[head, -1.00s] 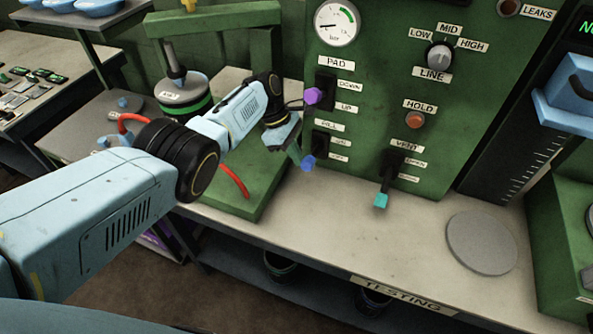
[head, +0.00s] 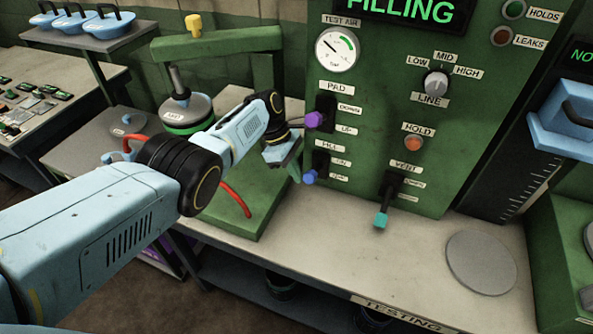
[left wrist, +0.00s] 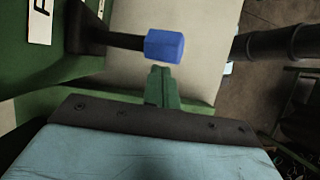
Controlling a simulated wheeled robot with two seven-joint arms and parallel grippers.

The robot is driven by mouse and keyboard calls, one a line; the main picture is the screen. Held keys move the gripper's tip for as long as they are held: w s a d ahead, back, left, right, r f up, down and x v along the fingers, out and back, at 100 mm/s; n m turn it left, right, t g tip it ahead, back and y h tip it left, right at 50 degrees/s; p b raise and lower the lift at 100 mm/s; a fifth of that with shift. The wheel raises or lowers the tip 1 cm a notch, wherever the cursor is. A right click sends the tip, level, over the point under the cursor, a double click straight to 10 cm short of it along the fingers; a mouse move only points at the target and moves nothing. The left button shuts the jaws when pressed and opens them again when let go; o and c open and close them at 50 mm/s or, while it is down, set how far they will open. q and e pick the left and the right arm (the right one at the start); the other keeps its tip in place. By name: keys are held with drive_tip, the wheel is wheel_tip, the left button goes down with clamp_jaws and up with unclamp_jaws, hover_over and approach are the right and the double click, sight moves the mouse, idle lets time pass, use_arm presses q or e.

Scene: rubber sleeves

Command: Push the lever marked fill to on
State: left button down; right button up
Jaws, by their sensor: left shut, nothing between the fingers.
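The fill lever has a blue knob (head: 309,177) on a dark slotted mount under the FILL label (head: 328,147), with ON above and OFF below. The knob now stands about level with the OFF label in the head view. In the left wrist view the blue knob (left wrist: 164,46) ends a dark stem. My left gripper (head: 296,173) is shut and empty, its green fingertips beside and just below the knob. In the left wrist view the fingertips (left wrist: 161,88) are very close to the knob; I cannot tell if they touch. My right gripper is out of view.
The green panel (head: 370,130) has a purple PAD lever (head: 314,120) just above and a teal VENT lever (head: 381,220) to the right. The display (head: 405,12) reads FILLING. A kettle-shaped weight (head: 187,108) stands behind my left arm.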

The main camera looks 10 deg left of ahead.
use_arm(q)
drive_tip(key=shift+w+d+r, duration=0.25)
drive_tip(key=shift+w+r, duration=0.15)
drive_tip(key=shift+r, duration=0.35)
drive_tip(key=a+p+v, duration=0.1)
drive_tip(key=p+v, duration=0.4)
drive_tip(key=v, duration=0.1)
drive_tip(key=shift+s+r, duration=0.2)
drive_tip(key=shift+s, duration=0.05)
drive_tip(key=shift+a, duration=0.1)
drive_tip(key=shift+f, duration=0.1)
